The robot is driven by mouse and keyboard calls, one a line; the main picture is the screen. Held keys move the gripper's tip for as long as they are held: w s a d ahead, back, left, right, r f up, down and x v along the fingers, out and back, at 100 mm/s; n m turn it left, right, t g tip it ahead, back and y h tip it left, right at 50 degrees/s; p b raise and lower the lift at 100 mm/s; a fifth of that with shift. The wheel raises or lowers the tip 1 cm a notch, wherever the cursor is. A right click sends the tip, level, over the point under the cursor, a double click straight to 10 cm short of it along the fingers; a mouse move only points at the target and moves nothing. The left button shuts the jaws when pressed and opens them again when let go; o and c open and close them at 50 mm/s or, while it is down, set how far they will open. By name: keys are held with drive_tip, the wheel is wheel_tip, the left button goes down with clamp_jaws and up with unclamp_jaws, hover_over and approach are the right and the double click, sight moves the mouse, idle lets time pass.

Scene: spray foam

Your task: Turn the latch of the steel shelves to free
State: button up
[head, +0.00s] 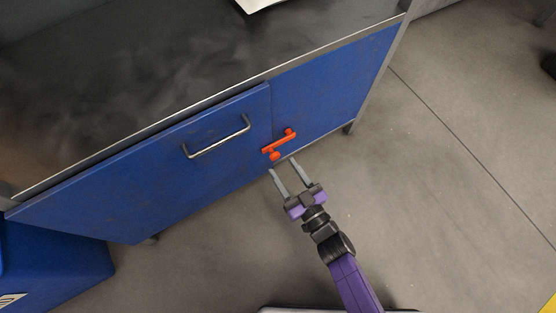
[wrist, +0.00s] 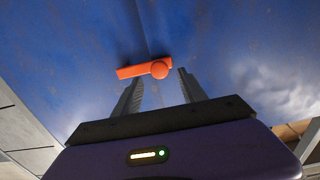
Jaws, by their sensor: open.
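The steel shelves (head: 329,88) are a blue cabinet unit with a dark top. An orange latch (head: 283,143) sits on the blue front by the door seam, a bar with a round knob at its lower left and a small orange piece at its upper right. In the wrist view the latch (wrist: 144,70) lies across the seam, nearly level, its knob on the right. My gripper (head: 282,166) is open and empty, its fingertips just short of the latch. In the wrist view my gripper (wrist: 158,76) has its fingers spread, with the knob between the tips; contact cannot be told.
A silver bar handle (head: 218,139) is on the left door (head: 140,170), which stands slightly proud of the front. A blue box (head: 60,275) is at the lower left. Open grey floor (head: 440,190) lies to the right. A white sheet (head: 260,4) is on the top.

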sight(276, 158)
drive_tip(key=shift+b+x, duration=0.5)
drive_tip(key=shift+x, duration=1.6)
drive_tip(key=shift+c, duration=0.4)
clamp_jaws()
